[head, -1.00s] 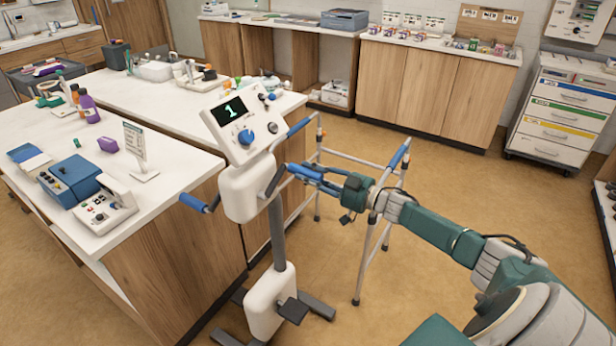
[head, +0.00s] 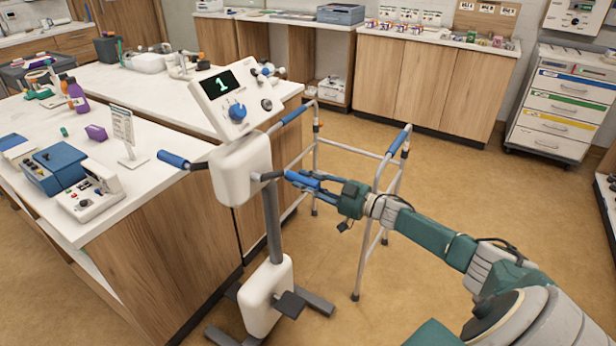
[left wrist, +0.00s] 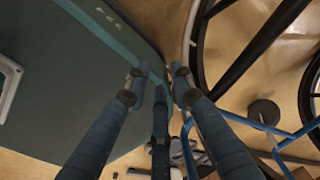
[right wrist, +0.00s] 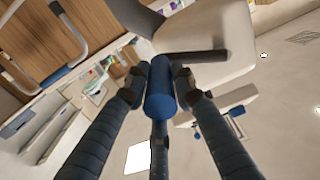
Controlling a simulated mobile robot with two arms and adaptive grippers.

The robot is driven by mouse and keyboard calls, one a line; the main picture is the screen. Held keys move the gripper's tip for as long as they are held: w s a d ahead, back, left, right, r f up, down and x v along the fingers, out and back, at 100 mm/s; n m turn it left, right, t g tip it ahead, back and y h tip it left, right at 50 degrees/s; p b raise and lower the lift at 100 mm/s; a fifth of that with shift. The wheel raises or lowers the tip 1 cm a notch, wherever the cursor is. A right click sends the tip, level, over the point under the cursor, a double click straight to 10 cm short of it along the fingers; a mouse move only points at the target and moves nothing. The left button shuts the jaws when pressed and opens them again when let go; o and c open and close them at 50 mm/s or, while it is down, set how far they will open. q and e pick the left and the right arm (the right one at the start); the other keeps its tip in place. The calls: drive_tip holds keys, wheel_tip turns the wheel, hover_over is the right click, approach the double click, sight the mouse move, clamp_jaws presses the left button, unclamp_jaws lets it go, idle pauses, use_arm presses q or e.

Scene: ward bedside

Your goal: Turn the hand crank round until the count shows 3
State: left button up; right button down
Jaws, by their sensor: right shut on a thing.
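The hand crank unit (head: 240,170) is a white housing on a grey post, standing beside the white counter. Its tilted console has a display (head: 222,84) that reads 1. One blue crank handle (head: 173,159) sticks out on the left side, free. My right gripper (head: 300,179) is shut on the other blue handle, on the right side. In the right wrist view this handle (right wrist: 160,90) sits between the fingers, with the dark crank arm (right wrist: 190,58) behind it. My left gripper (left wrist: 160,74) shows only in the left wrist view, with fingers apart and nothing between them.
A walking frame (head: 345,150) stands close behind my right gripper. The white counter (head: 165,95) with bottles and devices is at the left. A drawer cart (head: 560,105) stands at the back right. The left wrist view shows a large dark wheel rim (left wrist: 200,50) near the left gripper.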

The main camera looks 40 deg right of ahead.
drive_tip(key=shift+f, duration=0.25)
drive_tip(key=a+f, duration=0.1)
drive_tip(key=f, duration=0.1)
drive_tip(key=s+a+f, duration=0.1)
drive_tip(key=a+f, duration=0.1)
drive_tip(key=shift+s, duration=0.15)
drive_tip(key=shift+a, duration=0.1)
drive_tip(key=a, duration=0.1)
drive_tip(key=s+a+f+p, duration=0.1)
drive_tip(key=a+f, duration=0.1)
drive_tip(key=a, duration=0.1)
drive_tip(key=shift+s+a+f, duration=0.1)
drive_tip(key=shift+s, duration=0.2)
